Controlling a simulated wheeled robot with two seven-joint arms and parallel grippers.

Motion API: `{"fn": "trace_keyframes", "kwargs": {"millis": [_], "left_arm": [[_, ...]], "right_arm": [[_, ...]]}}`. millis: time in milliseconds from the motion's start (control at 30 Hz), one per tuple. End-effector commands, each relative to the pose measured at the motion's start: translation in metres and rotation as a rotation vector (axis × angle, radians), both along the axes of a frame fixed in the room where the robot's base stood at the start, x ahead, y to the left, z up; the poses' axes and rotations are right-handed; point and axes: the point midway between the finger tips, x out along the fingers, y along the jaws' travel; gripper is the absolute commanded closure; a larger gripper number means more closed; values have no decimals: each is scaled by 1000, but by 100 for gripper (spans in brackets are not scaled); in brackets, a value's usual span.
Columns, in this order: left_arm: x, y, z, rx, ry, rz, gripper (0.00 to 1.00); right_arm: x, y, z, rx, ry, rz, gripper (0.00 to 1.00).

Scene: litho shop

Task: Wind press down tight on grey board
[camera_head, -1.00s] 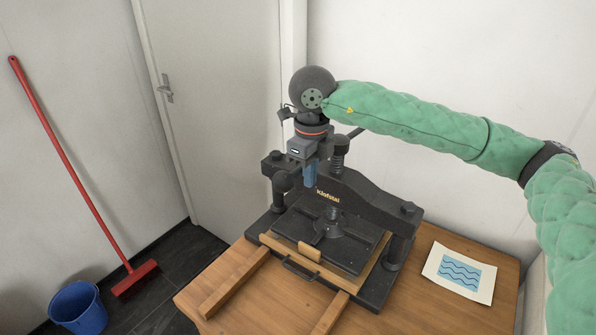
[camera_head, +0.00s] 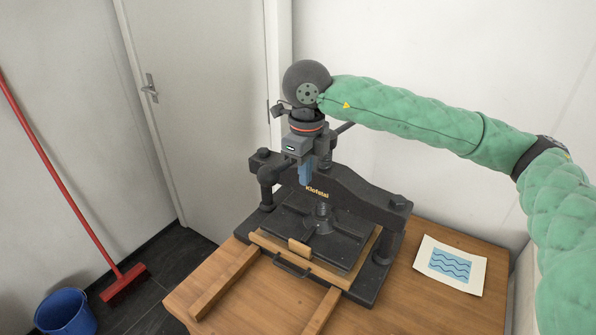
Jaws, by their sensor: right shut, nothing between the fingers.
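The dark press (camera_head: 372,196) with gold lettering stands on the wooden table, its crossbeam on two posts. Its screw rises from the beam behind my right gripper, and a dark bar (camera_head: 346,127) shows there. The lower screw end (camera_head: 322,218) meets the flat dark platen (camera_head: 345,248). A wooden board (camera_head: 330,275) with a small block lies under the platen. I cannot pick out a grey board with certainty. My right gripper (camera_head: 305,174) points down, shut and empty, with blue fingertips in front of the beam. Contact with the press cannot be told. My left gripper is out of view.
Two wooden rails (camera_head: 222,283) reach forward from the press on the table (camera_head: 415,285). A print with blue waves (camera_head: 451,265) lies at right. A red broom (camera_head: 62,180) and blue bucket (camera_head: 65,312) stand left, near a closed door (camera_head: 205,90).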

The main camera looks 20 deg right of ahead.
Motion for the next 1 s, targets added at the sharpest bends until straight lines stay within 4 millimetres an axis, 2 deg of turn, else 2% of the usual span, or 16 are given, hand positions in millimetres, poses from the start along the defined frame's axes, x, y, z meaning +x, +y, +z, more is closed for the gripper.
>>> {"fn": "trace_keyframes", "kwargs": {"millis": [167,800,1000], "left_arm": [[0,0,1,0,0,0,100],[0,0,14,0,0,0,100],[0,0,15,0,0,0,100]], "right_arm": [[-2,-1,5,0,0,1,100],[-2,-1,81,-1,-1,1,100],[-2,-1,90,-1,1,1,100]]}}
